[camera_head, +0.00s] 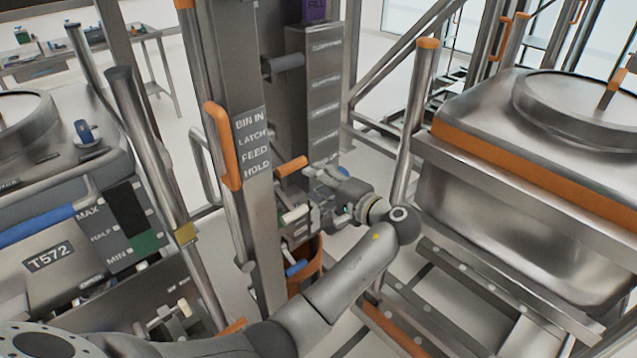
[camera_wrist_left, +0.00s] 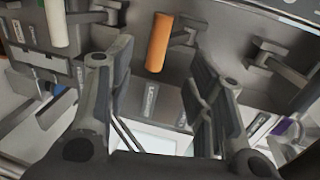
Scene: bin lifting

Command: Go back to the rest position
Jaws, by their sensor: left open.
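My left gripper (camera_head: 305,208) is beside the grey column, near several short levers. In the left wrist view my left gripper (camera_wrist_left: 158,62) has its two fingers spread with nothing between them. An orange lever (camera_wrist_left: 158,40) shows beyond the gap between the fingers, apart from them as far as I can tell. A white lever (camera_wrist_left: 56,22) is to its left. My right gripper is not in view.
The grey column (camera_head: 228,60) has a "BIN IN, LATCH, FEED, HOLD" label and a long orange handle (camera_head: 222,145). A steel bin (camera_head: 520,190) with a round lid stands at the right. Another bin (camera_head: 50,262), marked T572, stands at the left. Floor shows between column and right bin.

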